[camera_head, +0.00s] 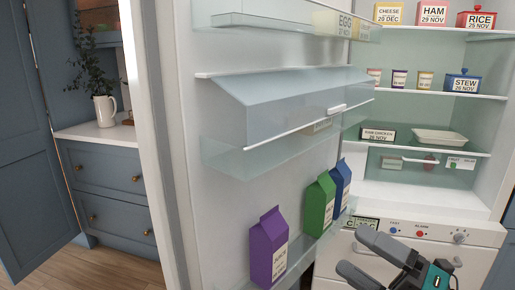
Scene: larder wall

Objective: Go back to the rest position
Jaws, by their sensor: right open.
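My right gripper (352,252) is at the bottom right, in front of the white panel below the fridge shelves. Its two dark grey fingers point left and stand apart, with nothing between them. The fingers are to the right of the cartons in the door shelf, and they look apart from them. The gripper's teal and black body is partly cut off by the bottom edge of the picture. My left gripper is not in view.
The open fridge door's lower shelf holds a purple carton (268,248), a green carton (319,205) and a blue carton (341,187). A control panel (410,231) with knobs is behind the gripper. Labelled food, including a blue stew pot (462,82), stands on the shelves.

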